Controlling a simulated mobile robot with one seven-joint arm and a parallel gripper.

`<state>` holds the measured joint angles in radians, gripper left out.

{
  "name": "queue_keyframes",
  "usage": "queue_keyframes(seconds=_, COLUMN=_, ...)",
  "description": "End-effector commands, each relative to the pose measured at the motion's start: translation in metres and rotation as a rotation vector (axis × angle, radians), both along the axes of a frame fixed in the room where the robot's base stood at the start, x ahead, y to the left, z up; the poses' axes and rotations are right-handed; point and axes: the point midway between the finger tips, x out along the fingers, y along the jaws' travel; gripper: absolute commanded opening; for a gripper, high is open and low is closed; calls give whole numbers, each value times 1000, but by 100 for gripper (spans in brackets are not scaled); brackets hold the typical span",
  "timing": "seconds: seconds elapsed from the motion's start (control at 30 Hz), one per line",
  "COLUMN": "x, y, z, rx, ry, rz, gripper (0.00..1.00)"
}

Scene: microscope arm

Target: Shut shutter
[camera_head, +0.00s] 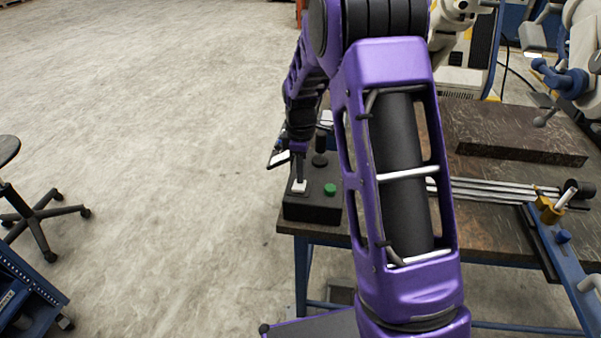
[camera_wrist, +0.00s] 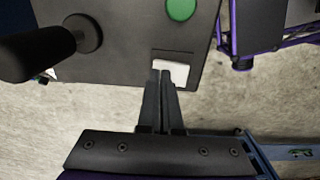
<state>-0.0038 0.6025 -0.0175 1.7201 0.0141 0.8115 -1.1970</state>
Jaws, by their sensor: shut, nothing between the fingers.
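A black control box (camera_head: 312,208) sits at the near left corner of the dark table. On its top are a white switch (camera_head: 299,186), a green round button (camera_head: 330,189) and a black knobbed joystick (camera_head: 320,158). In the wrist view the white switch (camera_wrist: 172,73) lies right at my fingertips, with the green button (camera_wrist: 180,9) beyond it and the joystick (camera_wrist: 40,52) to the left. My gripper (camera_wrist: 161,73) is shut and empty, its tips over the edge of the switch. I cannot tell whether they touch it. No label names the shutter control.
The dark table (camera_head: 470,219) carries metal rods (camera_head: 490,190) and a dark stone slab (camera_head: 520,138) to the right. Blue and white equipment (camera_head: 572,75) stands at the right. A stool (camera_head: 35,210) is at the left; the floor between is clear.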

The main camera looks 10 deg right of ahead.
Motion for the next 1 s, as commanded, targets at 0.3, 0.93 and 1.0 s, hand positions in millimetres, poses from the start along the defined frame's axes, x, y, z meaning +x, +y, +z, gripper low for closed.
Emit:
queue_keyframes(seconds=0.3, x=-6, y=1, z=-4, rx=-1, ry=11, rz=1, gripper=0)
queue_keyframes(seconds=0.93, x=-18, y=7, z=1, rx=0, ry=12, rz=3, gripper=0)
queue_keyframes(seconds=1.0, x=-18, y=8, z=5, rx=0, ry=11, rz=3, gripper=0)
